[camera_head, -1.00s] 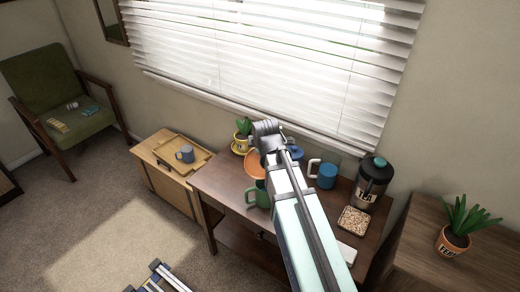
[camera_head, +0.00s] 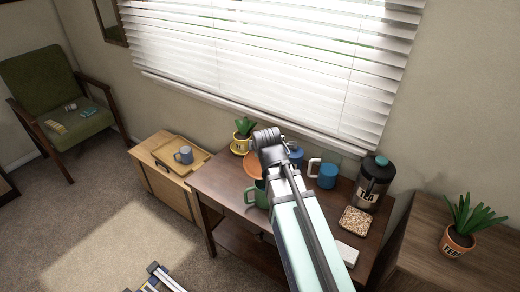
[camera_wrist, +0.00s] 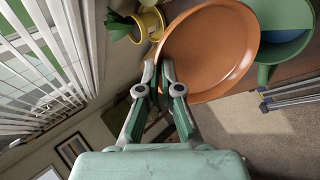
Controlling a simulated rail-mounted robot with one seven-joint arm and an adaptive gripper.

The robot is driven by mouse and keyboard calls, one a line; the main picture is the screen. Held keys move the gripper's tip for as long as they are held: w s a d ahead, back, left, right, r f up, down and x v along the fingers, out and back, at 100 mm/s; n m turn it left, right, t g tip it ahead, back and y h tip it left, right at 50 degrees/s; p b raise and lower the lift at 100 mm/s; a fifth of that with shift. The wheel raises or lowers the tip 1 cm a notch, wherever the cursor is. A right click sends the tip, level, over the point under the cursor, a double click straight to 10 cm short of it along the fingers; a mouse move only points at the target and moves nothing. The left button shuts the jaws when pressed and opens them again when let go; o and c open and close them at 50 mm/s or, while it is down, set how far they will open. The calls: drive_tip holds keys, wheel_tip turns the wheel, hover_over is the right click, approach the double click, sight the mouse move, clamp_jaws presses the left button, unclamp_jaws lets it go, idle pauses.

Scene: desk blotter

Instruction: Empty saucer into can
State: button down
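The orange saucer (camera_wrist: 212,48) fills the upper middle of the wrist view, with its broad round face showing. In the head view the saucer (camera_head: 253,166) is partly hidden behind my gripper and looks tilted. My gripper (camera_wrist: 160,72) has its fingers closed on the saucer's near rim; in the head view its fingertips are hidden. The green can (camera_wrist: 278,28) is right of the saucer in the wrist view, and the saucer's edge overlaps it. In the head view the can (camera_head: 257,197) stands on the desk, partly behind my arm. I see no contents in the saucer.
A yellow potted plant (camera_head: 242,142) stands close behind the saucer. A blue mug (camera_head: 327,175), a tea flask (camera_head: 372,182) and a tray of grains (camera_head: 354,221) are on the desk's right. The desk's left front (camera_head: 220,180) is clear. Window blinds (camera_head: 270,65) rise behind.

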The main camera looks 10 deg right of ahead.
drive_tip(key=shift+s+a+r+t+b, duration=0.1)
drive_tip(key=shift+s+r+t+b, duration=0.25)
drive_tip(key=shift+s+t+b, duration=0.65)
idle(0.4)
drive_tip(key=shift+w+b, duration=0.2)
drive_tip(key=shift+b, duration=0.25)
idle(0.9)
drive_tip(key=shift+w+g+p, duration=0.6)
drive_tip(key=shift+p, duration=0.4)
drive_tip(key=w+g+p, duration=0.1)
drive_tip(key=w+f+g+p, duration=0.1)
drive_tip(key=p, duration=0.2)
drive_tip(key=shift+w+d+f+g, duration=0.15)
drive_tip(key=shift+w+d+g, duration=0.15)
drive_tip(key=shift+w+g, duration=0.1)
drive_tip(key=w+f+g+y+p, duration=0.1)
drive_tip(key=w+f+g+p, duration=0.4)
drive_tip(key=f+g+p, duration=0.4)
drive_tip(key=g+p, duration=0.1)
drive_tip(key=p, duration=0.1)
drive_tip(key=shift+d+f+p, duration=0.15)
drive_tip(key=shift+d+p, duration=0.15)
drive_tip(key=shift+s, duration=0.1)
